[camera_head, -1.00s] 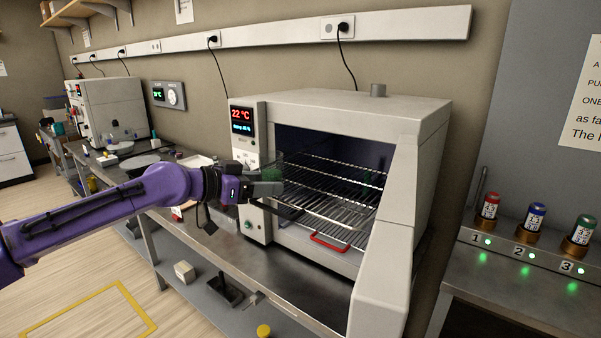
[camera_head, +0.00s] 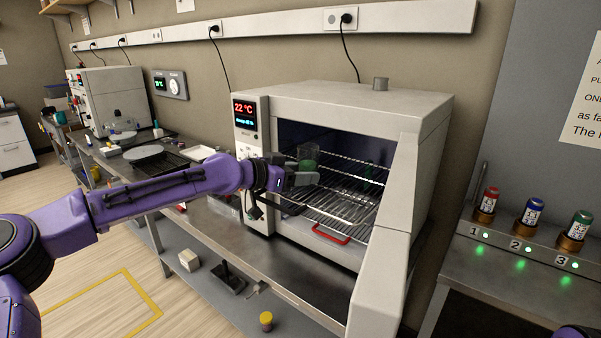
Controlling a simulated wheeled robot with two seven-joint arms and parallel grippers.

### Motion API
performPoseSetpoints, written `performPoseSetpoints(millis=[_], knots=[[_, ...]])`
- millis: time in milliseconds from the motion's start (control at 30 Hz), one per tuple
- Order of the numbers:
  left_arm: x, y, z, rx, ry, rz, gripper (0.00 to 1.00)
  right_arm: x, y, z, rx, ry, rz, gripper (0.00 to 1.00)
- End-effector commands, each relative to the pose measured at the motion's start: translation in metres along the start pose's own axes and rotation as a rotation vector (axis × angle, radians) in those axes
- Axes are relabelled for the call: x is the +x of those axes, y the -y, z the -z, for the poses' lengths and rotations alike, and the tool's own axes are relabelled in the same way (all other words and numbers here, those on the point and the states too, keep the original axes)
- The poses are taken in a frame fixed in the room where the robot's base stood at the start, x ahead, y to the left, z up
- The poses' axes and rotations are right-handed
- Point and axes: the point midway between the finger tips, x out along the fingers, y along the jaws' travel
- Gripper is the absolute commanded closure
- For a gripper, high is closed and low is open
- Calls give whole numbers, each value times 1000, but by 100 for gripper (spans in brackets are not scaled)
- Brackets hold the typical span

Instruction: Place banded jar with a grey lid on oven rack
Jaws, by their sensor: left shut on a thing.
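My left gripper (camera_head: 302,178) is shut on a small see-through jar (camera_head: 308,156) with green in its lower part. The jar is upright inside the oven's open front, near its left side. It appears above the rack; I cannot tell whether it touches it. Its band and lid are too small to make out. The oven rack (camera_head: 345,207) is a wire shelf inside the white oven (camera_head: 365,101), with a red handle (camera_head: 331,234) at its front. My right gripper is not in view.
The oven door (camera_head: 383,265) stands open on the right. A faint greenish shape (camera_head: 372,173) shows deeper in the oven. Red, blue and green capped vials (camera_head: 533,211) stand in numbered holders on the right bench. A steel bench (camera_head: 290,260) runs below the oven.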

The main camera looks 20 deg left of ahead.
Motion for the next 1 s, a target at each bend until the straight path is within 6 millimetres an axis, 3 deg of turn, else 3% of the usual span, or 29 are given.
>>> performPoseSetpoints(millis=[67, 100, 133, 167, 533, 800, 1000], knots=[[1, 0, -4, 0, -1, 0, 80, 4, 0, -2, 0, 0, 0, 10], [1, 0, -2, 0, 0, -1, 31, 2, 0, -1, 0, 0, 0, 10], [1, 0, -2, 0, 0, -1, 22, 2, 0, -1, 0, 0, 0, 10], [1, 0, -2, 0, 0, -1, 19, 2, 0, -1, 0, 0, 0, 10], [-4, 0, 5, 1, -1, 1, 19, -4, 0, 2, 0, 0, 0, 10], [-72, 0, 3, 1, -7, 2, 19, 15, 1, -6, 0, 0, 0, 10], [-110, 0, 3, 1, -5, 1, 19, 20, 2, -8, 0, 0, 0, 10]])
